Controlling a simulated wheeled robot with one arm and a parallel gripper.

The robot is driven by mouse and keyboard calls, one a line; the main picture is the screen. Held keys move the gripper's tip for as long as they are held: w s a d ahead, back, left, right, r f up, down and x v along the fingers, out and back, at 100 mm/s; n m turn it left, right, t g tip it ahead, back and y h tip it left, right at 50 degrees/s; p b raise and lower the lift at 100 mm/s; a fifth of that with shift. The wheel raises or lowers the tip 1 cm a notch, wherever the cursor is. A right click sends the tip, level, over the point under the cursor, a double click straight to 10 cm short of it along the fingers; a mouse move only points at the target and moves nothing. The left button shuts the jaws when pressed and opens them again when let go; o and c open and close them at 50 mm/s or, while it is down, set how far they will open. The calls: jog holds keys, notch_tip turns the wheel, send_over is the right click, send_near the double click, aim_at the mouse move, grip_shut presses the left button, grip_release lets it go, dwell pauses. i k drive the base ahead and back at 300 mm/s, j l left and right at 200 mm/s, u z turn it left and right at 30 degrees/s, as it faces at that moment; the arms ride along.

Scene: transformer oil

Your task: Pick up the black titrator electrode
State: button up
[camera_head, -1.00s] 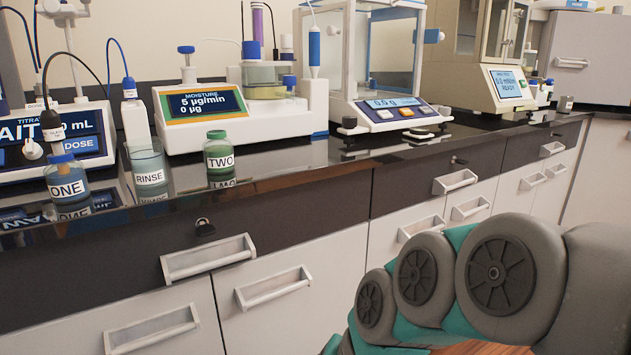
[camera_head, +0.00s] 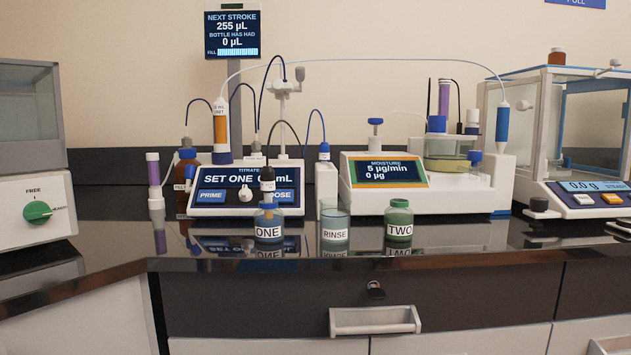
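The black titrator electrode (camera_head: 267,174) has a black head with a thin dark cable arching up from it. It stands upright at the mouth of the bottle labelled ONE (camera_head: 268,228), in front of the titrator (camera_head: 220,197), whose display reads SET ONE. Its lower part is hidden by the bottle's blue cap and label; I cannot tell how deep it sits. My gripper is not in view.
A RINSE beaker (camera_head: 335,233) and green bottle TWO (camera_head: 399,222) stand to the right. A blue-topped probe (camera_head: 324,152) is beside the titrator. The moisture unit (camera_head: 385,185) and balance (camera_head: 577,199) stand farther right. Glossy counter at left front (camera_head: 105,250) is clear.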

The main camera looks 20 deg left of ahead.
aim_at(267, 172)
jog(key=u, duration=1.45)
